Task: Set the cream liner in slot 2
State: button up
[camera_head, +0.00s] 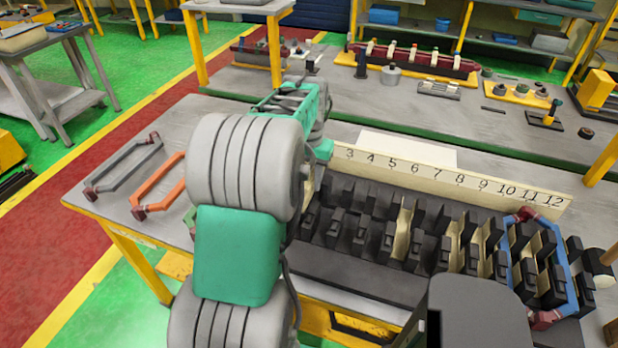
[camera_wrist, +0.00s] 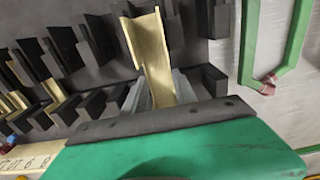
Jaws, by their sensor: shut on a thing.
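The cream liner (camera_wrist: 150,45), a folded channel-shaped strip, is in the wrist view at top centre. My gripper (camera_wrist: 158,88) is shut on its near end, with a grey finger on each side. The liner's far end lies among the dark teeth of the stator block (camera_wrist: 88,75). I cannot tell whether it is above a slot or inside one. In the head view the stator block (camera_head: 350,268) lies below a cream number strip (camera_head: 455,178) reading 3 to 12. My arm hides the gripper, the held liner and the slot 1 and 2 end there.
Several cream liners (camera_head: 403,232) sit in other slots. A blue coil (camera_head: 562,262) spans the right end. Orange (camera_head: 160,185) and grey (camera_head: 125,164) coil frames lie left of my arm. A green coil frame (camera_wrist: 278,50) is right of the block in the wrist view.

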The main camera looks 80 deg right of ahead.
jog(key=shift+a+f+b, duration=0.1)
jog(key=shift+f+b, duration=1.7)
jog(key=shift+f, duration=1.45)
jog(key=shift+f, duration=0.5)
jog(key=o, duration=1.1)
jog(key=shift+c, duration=0.2)
jog(key=shift+r+p, duration=0.4)
jog(key=shift+r, duration=0.4)
notch_tip(320, 180, up, 8)
jog(key=p, duration=0.5)
jog(key=shift+f, duration=0.25)
